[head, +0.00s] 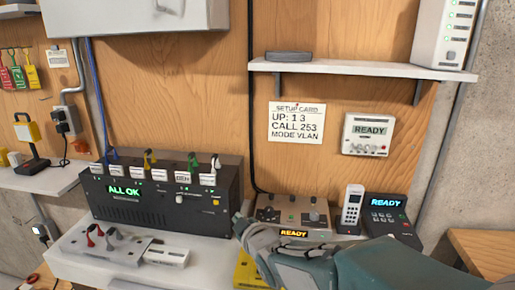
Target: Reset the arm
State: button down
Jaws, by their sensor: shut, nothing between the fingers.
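My arm reaches in from the bottom right, and my gripper (240,222) is at its left end. The gripper is shut and empty. In the picture it overlaps the lower right corner of the black panel box (160,213), whose green display reads ALL OK. Whether it touches the box cannot be told. Several switches with white, yellow and green tops line the top of the box. Right of my gripper stands a beige unit (290,212) with knobs and a display reading READY; my arm hides its lower part.
A cordless phone (352,207) and a dark desk unit (390,215) reading READY stand right of the beige unit. A plate with red and dark levers (105,244) lies at the front left. A shelf (360,68), setup card (297,122) and wall display (368,133) are above.

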jog(key=s+d+r+m+g+h, duration=0.1)
jog(key=s+d+m+g+h, duration=0.25)
jog(key=d, duration=0.55)
jog(key=s+d+r+m+t+h, duration=0.1)
jog(key=s+d+m+h, duration=0.2)
jog(key=s+d+m, duration=0.4)
jog(key=s+d+f+m+g, duration=0.1)
jog(key=s+d+m+g, duration=0.1)
jog(key=s+d, duration=0.2)
jog(key=s+d+f+m+g+h, duration=0.1)
jog(key=s+d+m+g, duration=0.1)
jog(key=s, duration=0.9)
jog(key=shift+d+g, duration=0.45)
jog(key=shift+d, duration=0.5)
